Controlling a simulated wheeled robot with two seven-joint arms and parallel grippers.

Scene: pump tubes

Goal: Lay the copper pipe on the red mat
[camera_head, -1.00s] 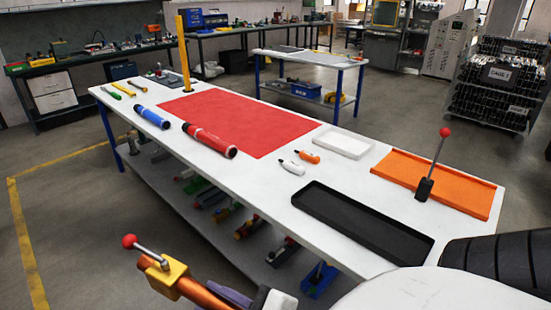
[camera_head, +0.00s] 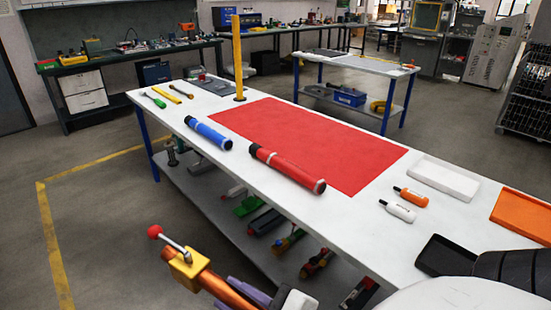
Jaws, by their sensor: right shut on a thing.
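The copper pipe (camera_head: 228,291) is low in the picture, left of centre, tilted, in front of the table. It carries a yellow block (camera_head: 188,269) with a metal lever and red ball knob. My right gripper (camera_head: 248,291), with purple and pale parts showing, is shut on the pipe; the lower end of the pipe is cut off by the picture edge. The red mat (camera_head: 310,145) lies flat on the white table, beyond the gripper. The pipe is apart from the mat. My left gripper is out of view.
A red tube (camera_head: 287,170) lies along the mat's near edge, with a blue tube (camera_head: 208,133) farther left. A yellow post (camera_head: 238,60) stands at the mat's far left. White and orange bottles (camera_head: 398,211), a white tray (camera_head: 444,180) and a black tray (camera_head: 446,255) are right.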

